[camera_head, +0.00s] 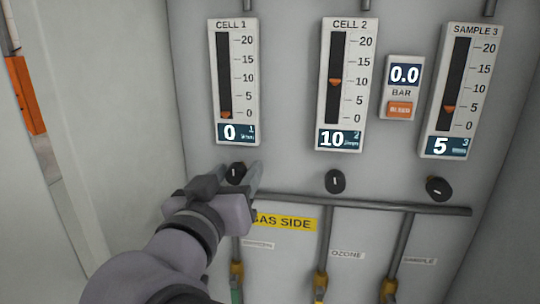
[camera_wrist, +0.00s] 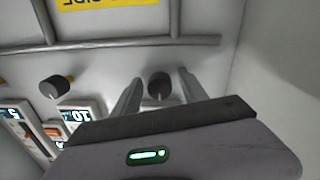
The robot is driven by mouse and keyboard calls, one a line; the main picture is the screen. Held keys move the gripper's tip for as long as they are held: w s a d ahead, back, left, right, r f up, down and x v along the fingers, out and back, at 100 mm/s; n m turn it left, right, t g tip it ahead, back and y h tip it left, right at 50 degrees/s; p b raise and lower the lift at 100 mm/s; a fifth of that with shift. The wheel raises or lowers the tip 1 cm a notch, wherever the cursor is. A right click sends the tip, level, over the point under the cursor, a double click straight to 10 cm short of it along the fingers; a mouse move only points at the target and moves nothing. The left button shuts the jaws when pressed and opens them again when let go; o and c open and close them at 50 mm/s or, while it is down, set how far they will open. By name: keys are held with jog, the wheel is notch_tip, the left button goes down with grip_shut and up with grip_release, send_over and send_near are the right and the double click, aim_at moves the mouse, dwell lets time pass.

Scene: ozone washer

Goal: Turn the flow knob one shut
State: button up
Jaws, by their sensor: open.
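Flow knob one (camera_head: 236,170) is the small black knob under the CELL 1 flow meter (camera_head: 234,85); a short white mark shows on its face. The meter reads 0, with its orange float at the bottom of the scale. My gripper (camera_head: 230,180) is open at this knob, one finger on either side, and partly hides it in the head view. In the wrist view, the knob (camera_wrist: 158,84) sits between the two spread fingers (camera_wrist: 160,77); a small gap shows on each side, and I cannot see firm contact.
The CELL 2 meter (camera_head: 347,85) reads 10 and the SAMPLE 3 meter (camera_head: 462,92) reads 5. Their knobs (camera_head: 335,181) (camera_head: 437,188) stand to the right. A horizontal pipe (camera_head: 390,206) runs just below the knobs. A pressure display (camera_head: 404,75) reads 0.0 BAR. A side wall (camera_head: 110,120) is at left.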

jog(key=shift+s, duration=0.15)
grip_shut()
